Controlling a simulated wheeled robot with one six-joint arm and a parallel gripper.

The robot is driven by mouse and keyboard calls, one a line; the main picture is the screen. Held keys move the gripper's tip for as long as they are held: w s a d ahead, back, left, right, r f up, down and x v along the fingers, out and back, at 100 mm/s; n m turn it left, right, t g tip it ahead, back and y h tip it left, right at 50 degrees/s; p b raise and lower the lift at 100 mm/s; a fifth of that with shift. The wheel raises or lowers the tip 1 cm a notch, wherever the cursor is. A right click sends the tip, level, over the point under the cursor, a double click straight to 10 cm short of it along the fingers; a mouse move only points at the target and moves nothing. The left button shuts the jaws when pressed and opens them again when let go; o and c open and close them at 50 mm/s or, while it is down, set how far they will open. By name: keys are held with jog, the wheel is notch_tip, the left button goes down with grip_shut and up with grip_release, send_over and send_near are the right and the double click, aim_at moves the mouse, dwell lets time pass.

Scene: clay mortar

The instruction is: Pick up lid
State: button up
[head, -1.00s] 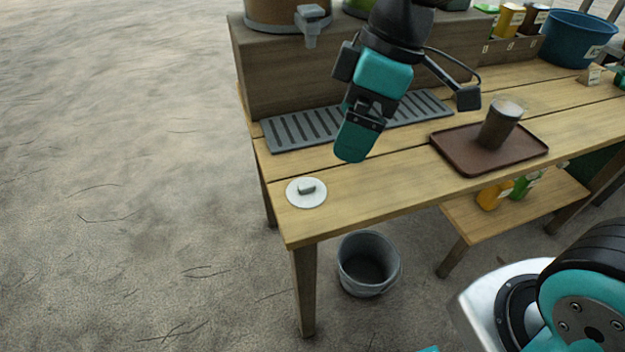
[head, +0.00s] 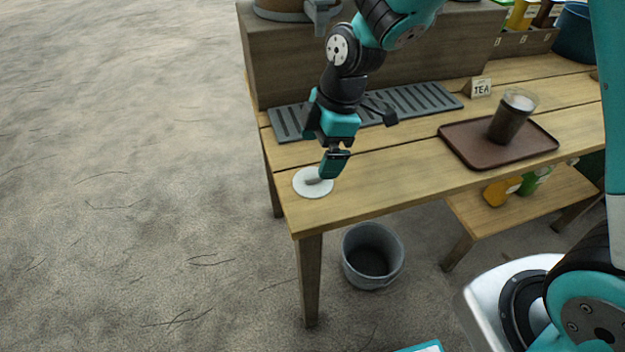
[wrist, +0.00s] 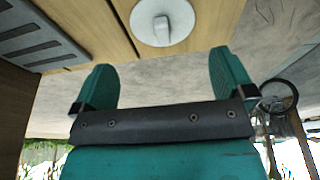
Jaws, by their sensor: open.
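The lid (head: 305,189) is a flat white disc with a small grey block-shaped handle on top. It lies on the wooden table near its front left corner. My gripper (head: 329,172) is just above and beside the lid's right edge in the head view and hides part of it there. In the wrist view my gripper (wrist: 165,78) has its two teal fingers wide apart with nothing between them. The lid (wrist: 178,33) and its handle show beyond the fingertips at the top of that view.
A slotted grey drip tray (head: 425,97) lies behind the lid, before a wooden box (head: 300,75). A brown tray (head: 465,150) with a dark drink cup (head: 507,122) stands to the right. A grey bucket (head: 372,256) is on the ground below. Bare table lies between lid and tray.

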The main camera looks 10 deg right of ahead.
aim_at(314, 173)
jog(key=x, duration=0.5)
jog(key=shift+s+f, duration=0.25)
jog(key=shift+f, duration=0.15)
jog(key=shift+c, duration=0.2)
jog(key=c, duration=0.7)
